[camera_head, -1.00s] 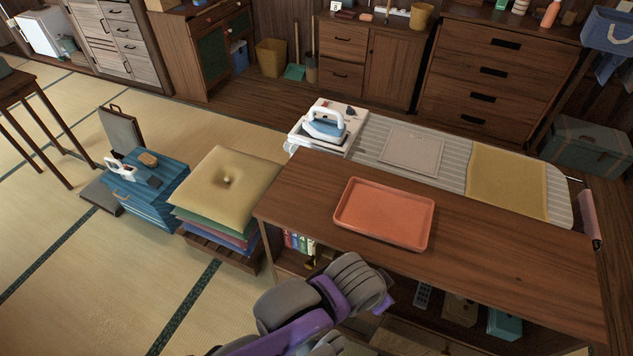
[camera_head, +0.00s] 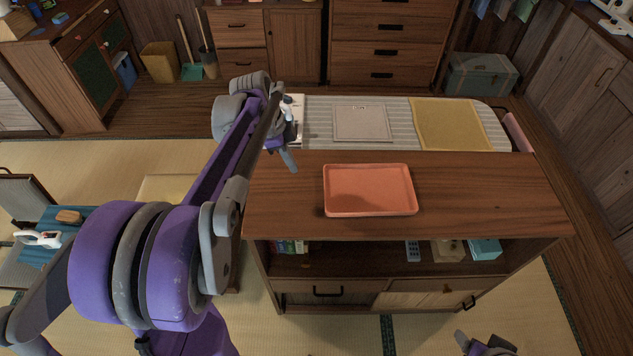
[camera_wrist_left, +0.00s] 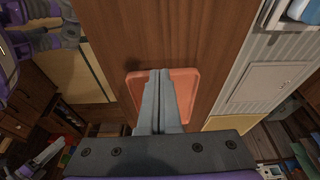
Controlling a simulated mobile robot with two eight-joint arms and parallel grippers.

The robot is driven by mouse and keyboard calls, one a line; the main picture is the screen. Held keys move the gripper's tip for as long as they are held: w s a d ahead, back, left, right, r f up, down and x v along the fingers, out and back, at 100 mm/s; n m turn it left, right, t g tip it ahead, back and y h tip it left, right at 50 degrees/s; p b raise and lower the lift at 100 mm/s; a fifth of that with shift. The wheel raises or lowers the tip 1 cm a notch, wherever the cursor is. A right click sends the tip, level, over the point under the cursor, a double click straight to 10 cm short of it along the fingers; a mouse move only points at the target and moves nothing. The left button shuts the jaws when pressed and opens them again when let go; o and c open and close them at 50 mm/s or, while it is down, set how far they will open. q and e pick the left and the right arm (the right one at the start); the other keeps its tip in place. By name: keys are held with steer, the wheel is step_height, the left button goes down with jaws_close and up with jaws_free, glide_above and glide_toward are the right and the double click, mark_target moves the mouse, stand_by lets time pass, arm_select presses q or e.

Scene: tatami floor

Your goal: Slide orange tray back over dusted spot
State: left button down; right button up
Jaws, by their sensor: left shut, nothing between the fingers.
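The orange tray (camera_head: 370,190) lies flat on the brown wooden counter top, left of its middle. It also shows in the left wrist view (camera_wrist_left: 187,88), partly hidden behind my fingers. My left gripper (camera_head: 291,162) is above the counter's left end, to the left of the tray and apart from it. Its two fingers (camera_wrist_left: 160,76) are together with nothing between them. Part of my right gripper (camera_head: 486,346) shows at the bottom edge, in front of the counter; its fingers are not clear. I cannot make out a dusted spot on the counter.
The counter (camera_head: 490,195) is bare right of the tray. Behind it is a striped ironing board (camera_head: 318,130) with a grey mat (camera_head: 362,122) and a yellow cloth (camera_head: 447,123). Shelves below hold a teal box (camera_head: 484,249).

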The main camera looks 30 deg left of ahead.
mark_target(423, 191)
arm_select(q)
steer(key=x, duration=0.9)
steer(key=shift+w+a+f, duration=0.15)
steer(key=d, duration=0.1)
steer(key=w, duration=0.1)
steer(key=d, duration=0.1)
steer(key=shift+w+d+f, duration=0.25)
steer(key=shift+w+d, duration=0.05)
steer(key=shift+d, duration=0.05)
steer(key=shift+w+d, duration=0.3)
steer(key=shift+d, duration=0.1)
steer(key=w+d, duration=0.5)
steer(key=d, duration=0.3)
steer(key=w+d, duration=0.5)
steer(key=d, duration=0.3)
steer(key=w+d, duration=0.5)
steer(key=d, duration=0.3)
steer(key=shift+w+d, duration=0.35)
steer(key=shift+d, duration=0.05)
steer(key=shift+s+a, duration=0.1)
